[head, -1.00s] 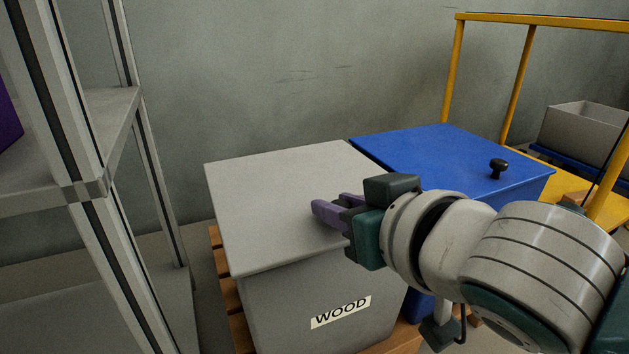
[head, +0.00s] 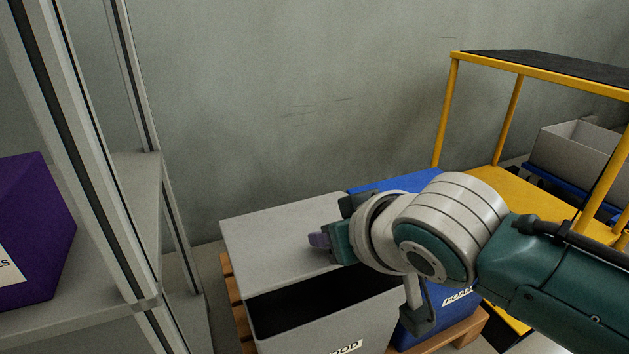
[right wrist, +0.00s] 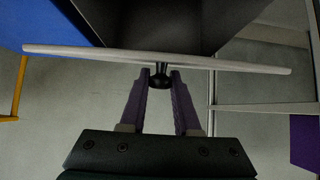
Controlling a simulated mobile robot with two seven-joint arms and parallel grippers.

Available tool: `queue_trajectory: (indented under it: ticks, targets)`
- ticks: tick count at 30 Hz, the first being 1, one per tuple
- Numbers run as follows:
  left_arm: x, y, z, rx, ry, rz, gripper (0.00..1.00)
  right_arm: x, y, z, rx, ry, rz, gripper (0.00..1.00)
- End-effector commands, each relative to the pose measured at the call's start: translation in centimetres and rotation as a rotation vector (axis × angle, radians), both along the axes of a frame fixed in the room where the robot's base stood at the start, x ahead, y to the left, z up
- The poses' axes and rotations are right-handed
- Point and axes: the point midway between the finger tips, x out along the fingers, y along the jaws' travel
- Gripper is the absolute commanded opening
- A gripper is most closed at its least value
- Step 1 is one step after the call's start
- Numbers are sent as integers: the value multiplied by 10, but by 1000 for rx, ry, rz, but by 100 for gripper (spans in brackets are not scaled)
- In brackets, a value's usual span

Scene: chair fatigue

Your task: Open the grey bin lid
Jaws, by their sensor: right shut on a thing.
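The grey bin (head: 378,318), with a partly visible label at the bottom edge, stands on a wooden pallet. Its grey lid (head: 275,243) is apart from the front rim, and a dark gap shows the bin's inside. My right gripper (head: 319,240) is over the lid, its fingers partly hidden behind my arm in the head view. In the right wrist view, its purple fingers (right wrist: 160,76) are shut on the lid's black knob (right wrist: 160,82). The lid shows there as a thin pale edge (right wrist: 235,65). The left gripper is out of view.
A blue bin (head: 437,312) stands close on the right, partly behind my arm. A yellow cart (head: 470,150) is behind it. A metal shelf (head: 130,220) with a purple box (head: 38,225) stands at the left. The wall is behind the bins.

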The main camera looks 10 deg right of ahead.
Motion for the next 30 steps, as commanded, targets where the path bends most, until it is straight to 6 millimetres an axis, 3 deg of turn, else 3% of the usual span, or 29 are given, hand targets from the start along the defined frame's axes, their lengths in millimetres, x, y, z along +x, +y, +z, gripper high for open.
queue_trajectory:
  ticks: [1, 6, 18, 30]
  targets:
    - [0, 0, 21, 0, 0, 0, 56, 5, 2, 20, -6, 24, 0, 0]
    - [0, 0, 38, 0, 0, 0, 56, 16, 7, 35, -39, 121, 2, 0]
    - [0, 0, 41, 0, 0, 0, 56, 36, 13, 56, -85, 265, 3, 0]
    - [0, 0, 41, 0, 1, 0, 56, 39, 14, 60, -95, 297, 2, 0]
